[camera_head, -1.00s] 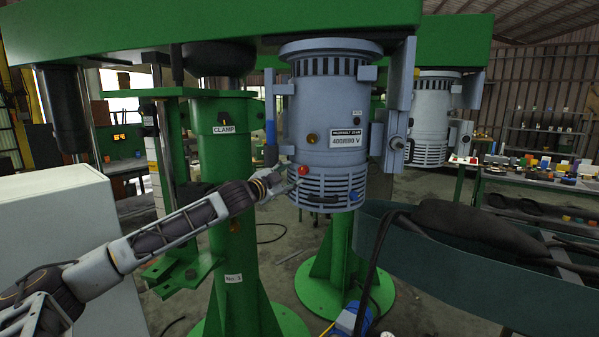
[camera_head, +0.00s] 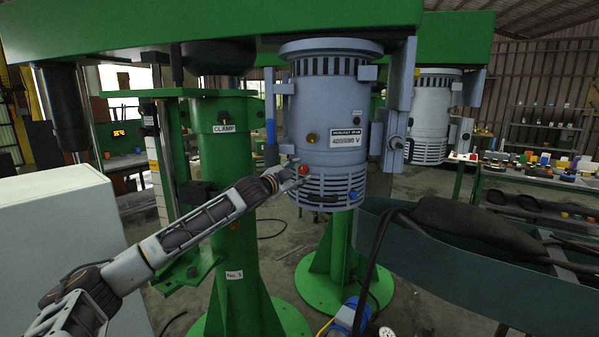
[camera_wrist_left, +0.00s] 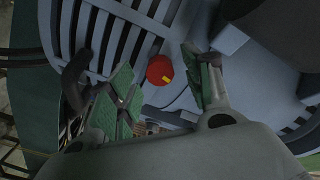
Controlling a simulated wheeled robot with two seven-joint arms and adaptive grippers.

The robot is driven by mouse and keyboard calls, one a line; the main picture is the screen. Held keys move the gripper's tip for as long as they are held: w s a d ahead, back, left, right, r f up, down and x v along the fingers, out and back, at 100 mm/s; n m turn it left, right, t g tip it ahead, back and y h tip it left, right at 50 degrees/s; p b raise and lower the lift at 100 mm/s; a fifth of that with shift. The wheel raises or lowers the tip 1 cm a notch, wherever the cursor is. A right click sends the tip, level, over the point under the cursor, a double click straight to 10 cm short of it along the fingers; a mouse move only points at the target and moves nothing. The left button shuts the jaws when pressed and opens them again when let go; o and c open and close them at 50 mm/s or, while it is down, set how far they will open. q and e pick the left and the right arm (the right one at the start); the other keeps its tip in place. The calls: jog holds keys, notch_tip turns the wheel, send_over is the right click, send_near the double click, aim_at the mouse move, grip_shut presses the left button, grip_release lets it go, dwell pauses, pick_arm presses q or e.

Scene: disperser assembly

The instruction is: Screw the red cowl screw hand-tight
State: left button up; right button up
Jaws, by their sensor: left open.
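The red cowl screw (camera_head: 303,170) sits on the lower front of the grey motor housing (camera_head: 322,125), just above the slotted cowl (camera_head: 330,190). In the left wrist view the screw (camera_wrist_left: 160,69) is a round red head with a yellow mark. My left gripper (camera_head: 296,176) is at the cowl beside the screw. In the left wrist view its green-padded fingers (camera_wrist_left: 158,88) are spread, one on each side of the screw and apart from it. The screw's shank is hidden. My right gripper is not in view.
A green column marked CLAMP (camera_head: 224,129) stands left of the motor. A dark green trough (camera_head: 450,265) with black hoses lies at the right. A white cabinet (camera_head: 60,240) is at the left. An amber knob (camera_head: 311,138) sits above the screw.

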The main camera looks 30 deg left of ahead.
pick_arm(q)
jog(key=shift+w+d, duration=0.1)
jog(key=shift+w, duration=0.55)
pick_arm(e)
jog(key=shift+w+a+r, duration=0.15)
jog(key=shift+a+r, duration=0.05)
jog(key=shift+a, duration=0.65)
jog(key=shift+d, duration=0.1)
pick_arm(q)
jog(key=c, duration=1)
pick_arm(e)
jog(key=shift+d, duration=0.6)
